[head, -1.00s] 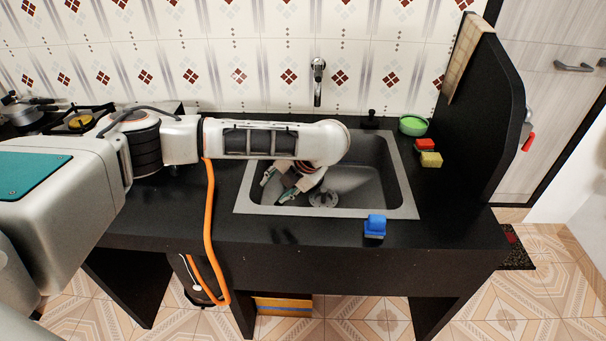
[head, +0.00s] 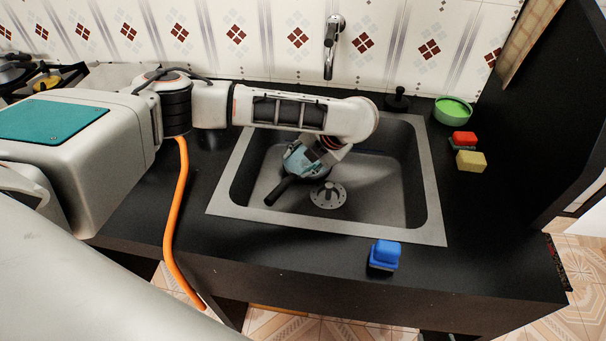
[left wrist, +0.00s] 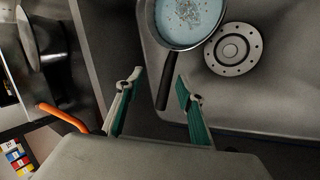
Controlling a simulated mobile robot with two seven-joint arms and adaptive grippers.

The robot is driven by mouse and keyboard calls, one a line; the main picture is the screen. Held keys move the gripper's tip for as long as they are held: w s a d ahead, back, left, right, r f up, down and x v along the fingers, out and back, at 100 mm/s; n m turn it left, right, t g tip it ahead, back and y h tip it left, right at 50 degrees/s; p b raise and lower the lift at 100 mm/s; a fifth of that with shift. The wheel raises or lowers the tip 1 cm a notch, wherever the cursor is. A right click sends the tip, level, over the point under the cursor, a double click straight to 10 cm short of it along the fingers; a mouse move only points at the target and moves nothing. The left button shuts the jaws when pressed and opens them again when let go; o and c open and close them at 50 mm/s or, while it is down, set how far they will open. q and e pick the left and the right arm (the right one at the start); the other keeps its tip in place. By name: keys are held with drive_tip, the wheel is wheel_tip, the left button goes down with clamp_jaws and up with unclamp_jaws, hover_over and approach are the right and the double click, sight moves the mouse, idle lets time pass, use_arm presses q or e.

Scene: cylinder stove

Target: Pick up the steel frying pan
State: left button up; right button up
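The frying pan (left wrist: 188,22) lies in the sink, with a grey rim, a pale blue speckled inside and a black handle (left wrist: 168,86). In the head view the pan (head: 303,160) is partly covered by my left gripper, and its handle points to the lower left. In the left wrist view my left gripper (left wrist: 160,75) is open. The handle appears between its two teal fingers with gaps on both sides; I cannot tell how far below them it lies. In the head view the fingertips are hidden. My right gripper is not in view.
The sink (head: 435,200) has a drain (head: 328,195) beside the pan and a tap (head: 331,50) behind. A blue sponge (head: 385,254) is at the front, red (head: 464,139) and yellow (head: 471,161) ones at the right, near a green bowl (head: 453,110). A dark panel stands right.

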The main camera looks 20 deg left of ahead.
sight(288, 181)
use_arm(q)
drive_tip(key=f+b, duration=0.1)
drive_tip(key=f, duration=0.4)
drive_tip(key=shift+s+a+f+b, duration=0.1)
drive_tip(key=shift+s+a+b, duration=0.1)
drive_tip(key=shift+b, duration=0.2)
drive_tip(key=shift+b+x, duration=0.45)
drive_tip(key=shift+x, duration=0.7)
drive_tip(key=f, duration=0.1)
drive_tip(key=a+f+b, duration=0.2)
drive_tip(key=shift+s+a+f, duration=0.15)
drive_tip(key=shift+s+f, duration=0.15)
drive_tip(key=shift+f, duration=0.1)
drive_tip(key=shift+w+a+f+b, duration=0.1)
drive_tip(key=shift+a+f+b, duration=0.15)
drive_tip(key=shift+f+b, duration=0.05)
drive_tip(key=shift+w+r, duration=0.15)
drive_tip(key=shift+r, duration=0.2)
drive_tip(key=shift+c, duration=0.7)
clamp_jaws()
use_arm(e)
drive_tip(key=f, duration=0.4)
drive_tip(key=shift+w+d+f, duration=0.2)
drive_tip(key=shift+d, duration=0.15)
